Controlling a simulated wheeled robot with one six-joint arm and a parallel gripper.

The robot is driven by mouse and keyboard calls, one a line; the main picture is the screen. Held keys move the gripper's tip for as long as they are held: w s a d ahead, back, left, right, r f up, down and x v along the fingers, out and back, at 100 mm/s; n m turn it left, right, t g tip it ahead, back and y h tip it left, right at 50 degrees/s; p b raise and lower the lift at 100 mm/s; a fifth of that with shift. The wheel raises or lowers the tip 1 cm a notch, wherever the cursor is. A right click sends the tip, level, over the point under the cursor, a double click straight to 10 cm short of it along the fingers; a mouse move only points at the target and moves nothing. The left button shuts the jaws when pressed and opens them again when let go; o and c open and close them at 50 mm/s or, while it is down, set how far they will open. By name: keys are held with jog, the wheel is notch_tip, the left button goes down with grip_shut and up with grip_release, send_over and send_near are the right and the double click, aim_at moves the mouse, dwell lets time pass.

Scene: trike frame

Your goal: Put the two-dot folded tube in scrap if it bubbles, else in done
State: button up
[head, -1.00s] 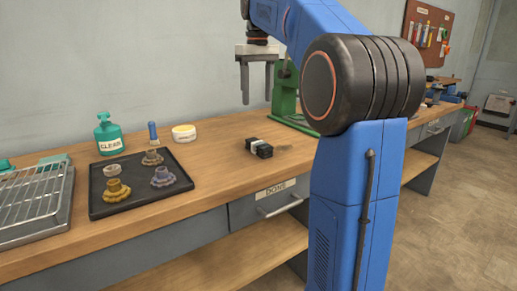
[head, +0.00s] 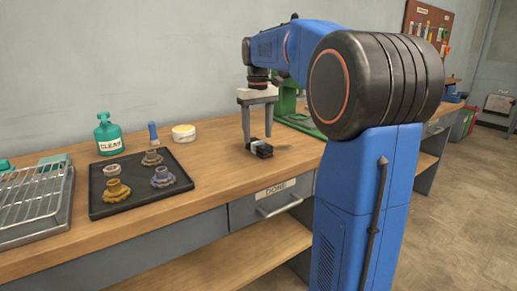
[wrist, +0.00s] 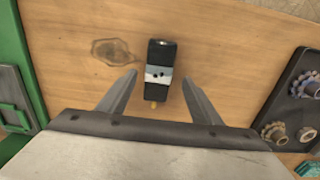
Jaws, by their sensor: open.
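The two-dot folded tube (wrist: 159,75) is a black block with a pale band bearing two dark dots, and a small brass-coloured tip at its near end. It lies on the workbench in the head view (head: 260,149). My gripper (head: 257,139) is open above it, fingers pointing down. In the wrist view my gripper (wrist: 158,78) has its fingers on either side of the tube's near half, with nothing held. Whether the fingers are level with the tube is hard to tell. The drawer labelled DONE (head: 272,204) is shut below the bench edge. No scrap container can be made out.
A black tray (head: 133,203) with several gears lies left of the tube. A teal bottle labelled CLEAN (head: 108,136), a white tub (head: 184,133) and a wire rack (head: 36,200) stand nearby. A green press-like stand (head: 288,101) is close behind my gripper.

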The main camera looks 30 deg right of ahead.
aim_at(259, 142)
jog(key=shift+d+f, duration=0.15)
jog(key=shift+f, duration=2.1)
jog(key=c, duration=1.3)
jog(key=shift+c, duration=0.2)
notch_tip(259, 142, up, 10)
jog(key=shift+r, duration=0.1)
